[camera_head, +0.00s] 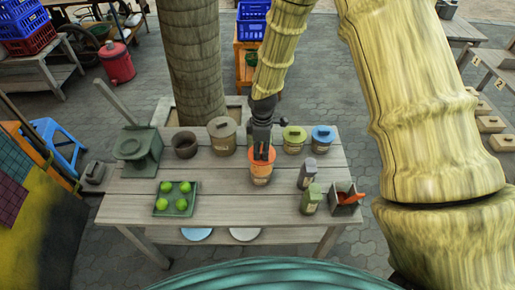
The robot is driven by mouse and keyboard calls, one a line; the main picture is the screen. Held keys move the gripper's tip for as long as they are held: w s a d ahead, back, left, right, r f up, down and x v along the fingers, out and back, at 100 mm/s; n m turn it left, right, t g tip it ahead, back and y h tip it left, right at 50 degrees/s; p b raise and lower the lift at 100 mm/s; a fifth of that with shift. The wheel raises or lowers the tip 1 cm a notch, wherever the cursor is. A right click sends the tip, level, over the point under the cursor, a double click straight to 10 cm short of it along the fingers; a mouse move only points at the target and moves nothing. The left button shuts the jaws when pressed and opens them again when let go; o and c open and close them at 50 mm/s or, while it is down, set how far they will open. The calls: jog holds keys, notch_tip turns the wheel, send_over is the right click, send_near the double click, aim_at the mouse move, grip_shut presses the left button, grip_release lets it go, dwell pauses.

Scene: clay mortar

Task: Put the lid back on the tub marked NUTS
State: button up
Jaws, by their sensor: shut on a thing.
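An orange tub (261,177) with a pale label stands near the middle of the table; its lettering is too small to read. My gripper (264,154) points down over this tub, its fingers shut on what looks like an orange lid (255,161). The lid is at the tub's mouth; I cannot tell whether it rests on the rim or is slightly above it. The fingers hide part of the lid. Behind it stand a tub with a green lid (294,133) and one with a blue lid (322,133), labels also unreadable.
The front middle is clear.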

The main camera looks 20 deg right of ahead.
aim_at(261, 158)
jog(key=shift+a+f+b, duration=0.1)
jog(key=shift+f+b, duration=1.1)
jog(key=shift+f, duration=1.15)
jog(key=shift+s+r, duration=0.1)
jog(key=shift+f+p, duration=0.25)
jog(key=shift+p, duration=0.15)
dwell(1.0)
jog(key=o, duration=1.2)
jog(key=shift+o, duration=0.6)
jog(key=o, duration=0.4)
jog(key=shift+r, duration=0.2)
